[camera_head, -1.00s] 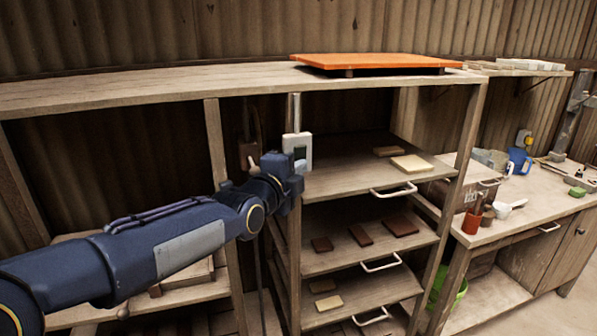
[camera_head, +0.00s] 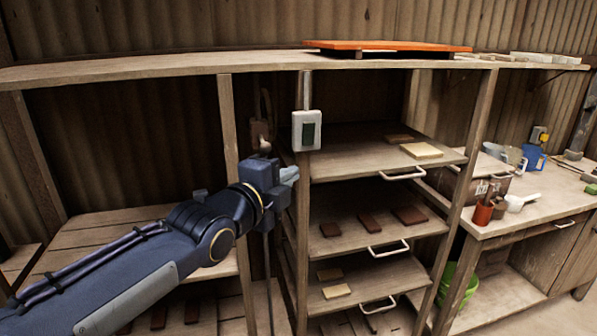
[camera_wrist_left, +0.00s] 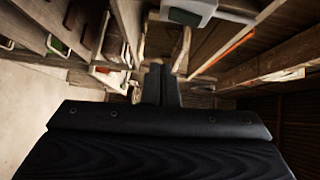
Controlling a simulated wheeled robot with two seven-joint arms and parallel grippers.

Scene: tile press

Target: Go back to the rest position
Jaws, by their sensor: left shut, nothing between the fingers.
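My left gripper (camera_head: 289,175) is in front of the shelf's upright post, below a white switch box (camera_head: 306,130) with a dark green panel. It is shut and empty; its closed fingers also show in the left wrist view (camera_wrist_left: 161,84). The gripper is apart from the switch box, whose underside shows at the top of the left wrist view (camera_wrist_left: 195,12). My left arm comes in from the lower left. My right gripper is not in either view.
Pulled-out shelves hold cream tiles (camera_head: 421,150) and dark brown tiles (camera_head: 409,215). An orange board (camera_head: 388,46) lies on the top shelf. A workbench (camera_head: 545,205) with a blue container (camera_head: 535,158) stands at the right. A green bucket (camera_head: 457,285) is below.

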